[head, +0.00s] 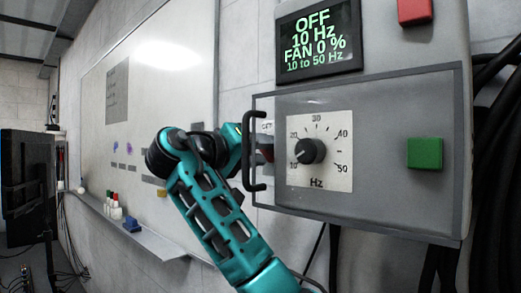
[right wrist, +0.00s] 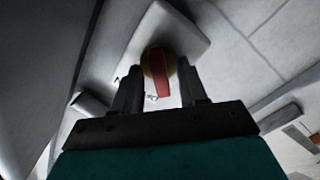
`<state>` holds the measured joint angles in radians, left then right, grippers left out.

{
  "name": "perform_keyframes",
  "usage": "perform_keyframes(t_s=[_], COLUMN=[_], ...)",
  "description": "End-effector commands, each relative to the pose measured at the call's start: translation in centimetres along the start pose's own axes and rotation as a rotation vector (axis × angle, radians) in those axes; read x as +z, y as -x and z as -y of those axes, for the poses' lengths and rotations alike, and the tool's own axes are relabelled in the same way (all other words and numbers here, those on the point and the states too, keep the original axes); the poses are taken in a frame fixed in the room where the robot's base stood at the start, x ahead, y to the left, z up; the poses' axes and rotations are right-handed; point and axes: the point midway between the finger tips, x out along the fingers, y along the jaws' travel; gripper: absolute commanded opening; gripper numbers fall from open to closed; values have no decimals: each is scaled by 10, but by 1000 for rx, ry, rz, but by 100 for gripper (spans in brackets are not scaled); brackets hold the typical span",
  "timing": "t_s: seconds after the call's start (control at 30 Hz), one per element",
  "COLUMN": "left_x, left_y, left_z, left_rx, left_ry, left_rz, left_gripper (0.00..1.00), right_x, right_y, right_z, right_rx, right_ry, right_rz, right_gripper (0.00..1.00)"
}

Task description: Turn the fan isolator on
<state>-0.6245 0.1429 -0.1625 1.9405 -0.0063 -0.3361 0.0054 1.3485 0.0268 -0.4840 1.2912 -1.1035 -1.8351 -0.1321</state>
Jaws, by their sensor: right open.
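The fan isolator is a pale box (right wrist: 192,32) with a red handle (right wrist: 161,76) on a round yellow plate in the right wrist view. In the head view a sliver of the red handle (head: 267,152) shows behind the black door handle, under a partly hidden label that seems to read OFF. My right gripper (right wrist: 158,84) is open, with one finger on each side of the red handle's lower part. I cannot tell whether they touch it. In the head view my right gripper (head: 246,150) is partly hidden by the black door handle. My left gripper is not in view.
A grey control panel (head: 385,185) with a clear-looking cover, black door handle (head: 250,158), Hz knob (head: 311,151) and green button (head: 425,153) stands close on the right. Its display (head: 318,42) reads OFF, 10 Hz, FAN 0 %. A whiteboard (head: 160,75) hangs on the left wall.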

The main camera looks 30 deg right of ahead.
Motion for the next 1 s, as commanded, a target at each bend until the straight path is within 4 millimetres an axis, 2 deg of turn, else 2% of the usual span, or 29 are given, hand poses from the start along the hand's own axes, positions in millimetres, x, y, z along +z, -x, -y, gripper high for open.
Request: perform_keyframes(t_s=[0.2,0.63,1.0], left_x=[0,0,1], left_y=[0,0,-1], left_z=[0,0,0], left_rx=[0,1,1], left_ry=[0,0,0], left_rz=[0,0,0], left_gripper=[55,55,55], right_x=[0,0,0], right_y=[0,0,0], right_z=[0,0,1], right_rx=[-1,-1,-2], right_ry=[0,0,-16], right_rz=[0,0,0], right_gripper=[43,1,0])
